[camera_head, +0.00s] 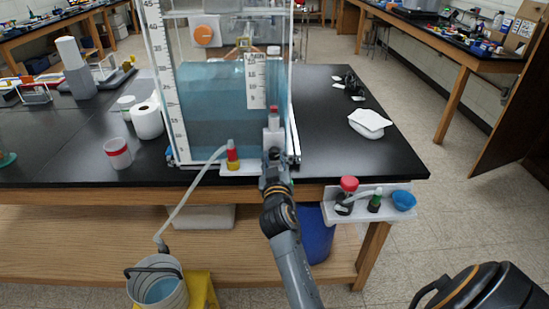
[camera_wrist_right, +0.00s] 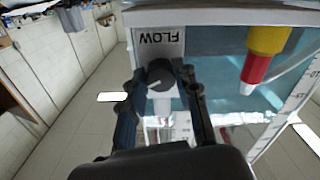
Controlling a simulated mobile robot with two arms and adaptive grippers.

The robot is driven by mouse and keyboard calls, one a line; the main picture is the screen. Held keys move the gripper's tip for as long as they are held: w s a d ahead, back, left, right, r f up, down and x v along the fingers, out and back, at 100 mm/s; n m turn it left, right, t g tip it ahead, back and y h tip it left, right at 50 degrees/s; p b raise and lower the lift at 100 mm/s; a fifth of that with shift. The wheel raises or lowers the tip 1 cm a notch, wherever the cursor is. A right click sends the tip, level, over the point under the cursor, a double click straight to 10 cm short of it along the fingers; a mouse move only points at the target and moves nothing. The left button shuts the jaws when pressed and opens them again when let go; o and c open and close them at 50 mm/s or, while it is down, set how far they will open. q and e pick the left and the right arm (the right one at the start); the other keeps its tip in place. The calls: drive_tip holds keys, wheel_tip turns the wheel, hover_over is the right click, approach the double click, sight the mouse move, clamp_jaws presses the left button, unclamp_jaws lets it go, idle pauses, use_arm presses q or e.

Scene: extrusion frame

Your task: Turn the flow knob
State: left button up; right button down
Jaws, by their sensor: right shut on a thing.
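The flow knob (camera_wrist_right: 160,75) is dark and round with a pale pointer line. It sits below a grey plate marked FLOW (camera_wrist_right: 160,42), which reads upside down in the right wrist view. My right gripper (camera_wrist_right: 161,92) has a finger on each side of the knob and is shut on it. In the head view my right gripper (camera_head: 274,158) is at the lower front right of the clear water tank (camera_head: 215,115). The knob is hidden there. My left gripper is not in view.
A red and yellow fitting (camera_head: 232,155) with a hose is left of the gripper. The hose runs down to a bucket (camera_head: 160,288) on the floor. A small shelf (camera_head: 330,212) with bottles is at the right table edge. A white roll (camera_head: 147,120) stands left of the tank.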

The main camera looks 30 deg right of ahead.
drive_tip(key=n, duration=0.3)
drive_tip(key=shift+r+n+p, duration=0.15)
drive_tip(key=shift+n+p, duration=0.15)
drive_tip(key=shift+n, duration=0.1)
drive_tip(key=shift+n+p, duration=0.35)
drive_tip(key=shift+n, duration=1.45)
drive_tip(key=c, duration=1)
unclamp_jaws()
drive_tip(key=shift+d, duration=0.1)
wheel_tip(320, 180, up, 10)
drive_tip(key=shift+w+f, duration=0.1)
